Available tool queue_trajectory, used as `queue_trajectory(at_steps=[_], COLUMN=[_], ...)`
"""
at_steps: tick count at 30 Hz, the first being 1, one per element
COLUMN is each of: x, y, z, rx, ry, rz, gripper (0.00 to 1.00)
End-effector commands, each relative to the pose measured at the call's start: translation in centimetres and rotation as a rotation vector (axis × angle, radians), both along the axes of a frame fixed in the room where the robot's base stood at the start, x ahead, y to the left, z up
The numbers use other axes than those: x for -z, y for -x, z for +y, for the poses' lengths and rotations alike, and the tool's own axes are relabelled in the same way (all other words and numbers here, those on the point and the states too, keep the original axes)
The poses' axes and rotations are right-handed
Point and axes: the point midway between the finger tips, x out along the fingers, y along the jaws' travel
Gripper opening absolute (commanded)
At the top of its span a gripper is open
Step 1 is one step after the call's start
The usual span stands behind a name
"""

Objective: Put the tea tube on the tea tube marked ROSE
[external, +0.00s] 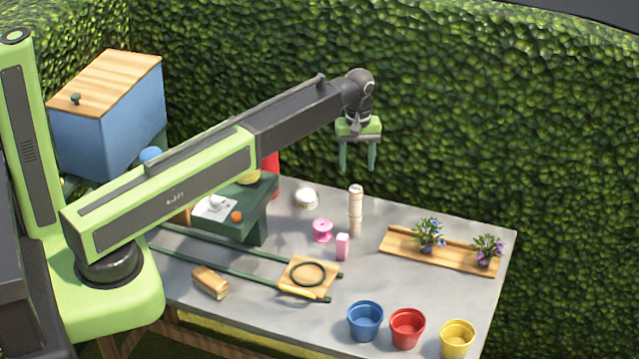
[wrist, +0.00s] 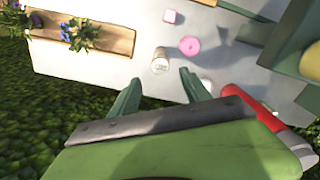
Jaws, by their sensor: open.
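A slim, pale tea tube (external: 356,196) stands upright on top of another pale tea tube (external: 355,226), making one straight column on the grey table. The seam between them shows in the external view. No ROSE lettering can be read. The wrist view shows the column nearly end-on from above (wrist: 160,62), so the lower tube is mostly hidden there. My gripper (external: 357,167) is open and empty, fingers pointing down, above the column and apart from it. In the wrist view the column appears just beyond and between my fingertips (wrist: 160,77).
A pink spool (external: 322,230), a pink box (external: 343,247) and a white round object (external: 306,198) stand close to the column. A wooden planter (external: 440,259) with flowers lies to the right. Blue (external: 365,322), red (external: 407,329) and yellow (external: 457,340) pots line the front.

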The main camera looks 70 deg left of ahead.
Motion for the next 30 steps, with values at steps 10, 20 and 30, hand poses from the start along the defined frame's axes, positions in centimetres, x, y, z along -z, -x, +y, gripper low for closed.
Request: queue_trajectory(at_steps=[10,20,30], x=[0.2,0.1,0.2], y=[2.3,15.7,18.3], z=[-4.5,-23.1,-26.0], rx=[0.155,1.047,1.26], ry=[0.001,-0.001,0.0], rz=[0.0,0.001,0.001], gripper=[0.55,0.55,0.55])
